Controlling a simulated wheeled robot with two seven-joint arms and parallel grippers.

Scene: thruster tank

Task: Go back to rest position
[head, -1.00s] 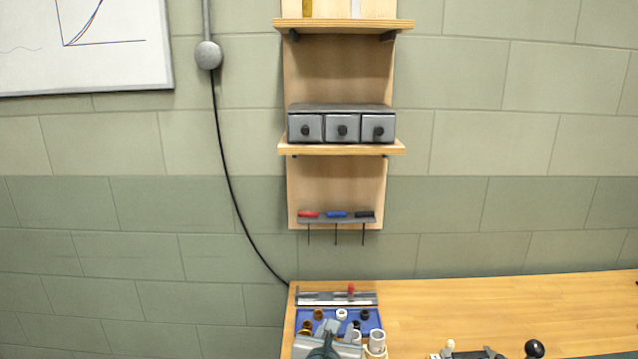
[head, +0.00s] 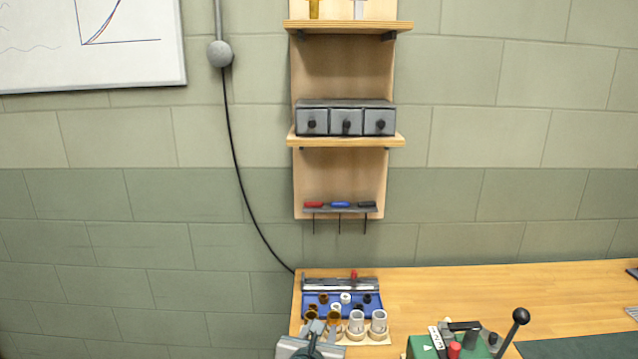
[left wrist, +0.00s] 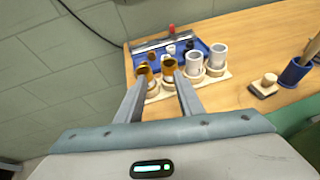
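My left gripper (head: 316,330) shows at the bottom of the head view, at the table's left front part, just before a row of cups. In the left wrist view its two grey fingers (left wrist: 163,82) are apart with a gap between them and nothing clearly held. The fingertips overlap the two amber cups (left wrist: 156,71) in that picture; whether they touch them I cannot tell. My right gripper is in neither view.
The cups, amber and white (head: 378,321), stand on a wooden holder. A blue tray (head: 372,308) with small rings lies behind. A green device (head: 425,347) with a black lever stands right. A shelf (head: 345,140) hangs on the wall.

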